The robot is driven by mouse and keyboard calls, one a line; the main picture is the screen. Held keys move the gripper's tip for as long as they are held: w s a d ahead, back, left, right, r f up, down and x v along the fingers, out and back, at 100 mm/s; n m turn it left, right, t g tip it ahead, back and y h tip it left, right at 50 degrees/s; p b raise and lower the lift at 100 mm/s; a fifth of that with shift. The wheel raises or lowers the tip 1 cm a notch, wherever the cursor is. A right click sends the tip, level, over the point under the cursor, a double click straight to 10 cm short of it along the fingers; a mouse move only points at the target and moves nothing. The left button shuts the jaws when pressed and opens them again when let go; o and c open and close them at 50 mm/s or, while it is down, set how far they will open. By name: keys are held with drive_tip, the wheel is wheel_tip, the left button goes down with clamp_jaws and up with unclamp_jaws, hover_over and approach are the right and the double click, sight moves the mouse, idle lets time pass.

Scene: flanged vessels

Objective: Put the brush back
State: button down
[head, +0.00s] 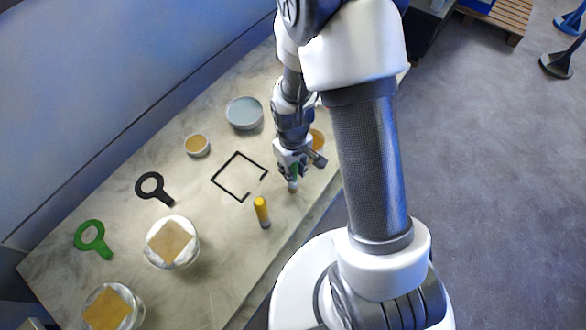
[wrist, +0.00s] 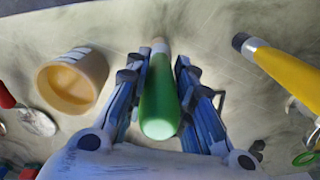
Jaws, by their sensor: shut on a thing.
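My gripper (head: 292,168) is shut on a green-handled brush (wrist: 160,105). The brush's green handle lies between the two fingers in the wrist view, with its pale tip pointing away. In the head view the brush (head: 294,173) points down below the fingers, over the table's right part; I cannot tell whether its tip touches the table.
A tan cup (wrist: 72,82) is close beside my gripper. A black square outline (head: 239,176) marks the table (head: 215,210). A grey-blue round dish (head: 244,113), a small tan pot (head: 197,145), black (head: 154,188) and green (head: 93,238) ring-ended tools, and two tan-topped vessels (head: 171,242) stand leftward.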

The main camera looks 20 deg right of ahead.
drive_tip(key=shift+f, duration=0.2)
drive_tip(key=c, duration=1.4)
unclamp_jaws()
drive_tip(key=shift+o, duration=0.2)
drive_tip(key=shift+r, duration=0.15)
